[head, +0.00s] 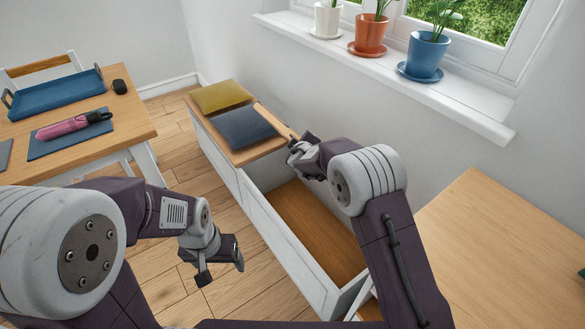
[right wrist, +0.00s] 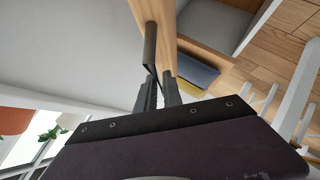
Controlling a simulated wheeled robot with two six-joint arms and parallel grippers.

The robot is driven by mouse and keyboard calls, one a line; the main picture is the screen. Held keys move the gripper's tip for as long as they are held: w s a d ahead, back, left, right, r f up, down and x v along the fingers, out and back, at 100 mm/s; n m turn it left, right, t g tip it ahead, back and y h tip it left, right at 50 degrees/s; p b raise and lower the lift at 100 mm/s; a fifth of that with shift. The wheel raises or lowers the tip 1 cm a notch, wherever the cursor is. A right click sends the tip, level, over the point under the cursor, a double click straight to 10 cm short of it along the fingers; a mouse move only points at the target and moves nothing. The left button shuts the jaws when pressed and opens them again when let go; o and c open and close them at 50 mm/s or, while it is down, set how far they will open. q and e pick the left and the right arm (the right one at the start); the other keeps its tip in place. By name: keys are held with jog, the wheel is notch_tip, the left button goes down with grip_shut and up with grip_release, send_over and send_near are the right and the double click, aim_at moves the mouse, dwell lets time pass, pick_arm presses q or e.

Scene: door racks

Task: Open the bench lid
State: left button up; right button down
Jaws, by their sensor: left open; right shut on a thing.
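The white bench (head: 245,200) stands along the wall. Its near part is uncovered and shows a brown wooden interior (head: 315,228). A wooden lid edge (head: 281,126) shows just beyond my right gripper (head: 297,150); most of the lid is hidden or hard to make out, so I cannot tell its angle. In the right wrist view, a dark bar handle (right wrist: 150,45) lies along the wood (right wrist: 166,40), and my right gripper's fingers (right wrist: 158,90) are shut on it. My left gripper (head: 222,270) is open and empty, in front of the bench above the floor.
A yellow cushion (head: 220,96) and a blue cushion (head: 243,128) lie on the bench's far part. A table (head: 130,125) with a blue tray (head: 55,93) stands left. Potted plants line the windowsill (head: 440,95). A wooden surface (head: 490,245) is near right. Floor before the bench is clear.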

jog(key=w+d+r, duration=0.1)
jog(key=w+d+r+p, duration=0.1)
jog(key=d+r, duration=0.1)
jog(key=shift+w+d, duration=0.25)
jog(key=shift+w, duration=0.05)
jog(key=shift+w+d+r, duration=0.2)
jog(key=shift+w+d, duration=0.25)
jog(key=shift+d, duration=0.25)
jog(key=c, duration=1.5)
grip_release()
jog(key=shift+f, duration=0.1)
